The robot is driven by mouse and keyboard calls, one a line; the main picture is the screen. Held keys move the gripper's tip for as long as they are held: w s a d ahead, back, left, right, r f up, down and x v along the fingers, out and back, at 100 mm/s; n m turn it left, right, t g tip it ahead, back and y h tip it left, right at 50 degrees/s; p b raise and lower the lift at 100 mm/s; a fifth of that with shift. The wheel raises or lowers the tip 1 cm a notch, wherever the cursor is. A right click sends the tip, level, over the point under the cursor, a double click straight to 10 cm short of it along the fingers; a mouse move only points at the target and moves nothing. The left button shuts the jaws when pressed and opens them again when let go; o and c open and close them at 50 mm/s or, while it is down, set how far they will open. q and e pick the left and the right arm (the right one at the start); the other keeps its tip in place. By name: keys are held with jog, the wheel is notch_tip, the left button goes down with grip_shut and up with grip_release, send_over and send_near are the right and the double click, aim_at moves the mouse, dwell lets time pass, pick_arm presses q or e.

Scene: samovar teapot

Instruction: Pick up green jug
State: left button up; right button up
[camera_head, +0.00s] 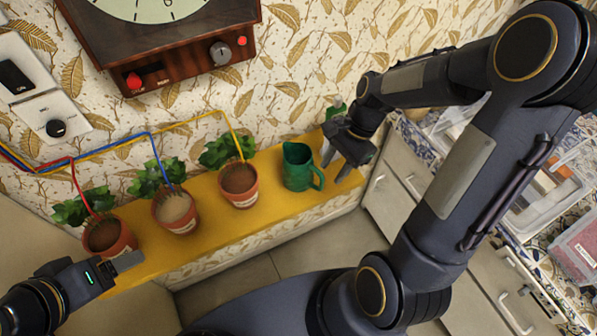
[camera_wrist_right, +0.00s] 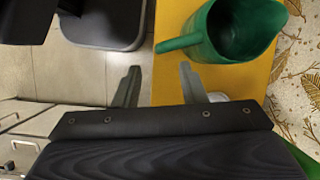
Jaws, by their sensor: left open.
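The green jug (camera_head: 300,167) stands upright on the right part of the yellow shelf (camera_head: 273,212), its handle toward the lower right. In the right wrist view the jug (camera_wrist_right: 236,32) is at the top, and its handle reaches left, just beyond the fingertips. My right gripper (camera_head: 338,163) is right of the jug in the head view. In its wrist view the right gripper (camera_wrist_right: 159,70) has its fingers spread with nothing between them. My left gripper (camera_head: 128,262) is open at the lower left, near the leftmost pot; its fingers are only partly clear.
Several potted plants, including the nearest pot (camera_head: 238,186), line the shelf left of the jug, with coloured wires above. A wooden clock box (camera_head: 165,45) hangs on the wall. Another green thing (camera_head: 335,110) is partly hidden behind the right gripper. Cabinets (camera_head: 405,195) stand at right.

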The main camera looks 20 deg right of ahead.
aim_at(323, 182)
jog(key=x, duration=0.5)
jog(key=shift+a+f, duration=0.1)
jog(key=shift+a, duration=0.25)
jog(key=shift+c, duration=0.2)
grip_shut()
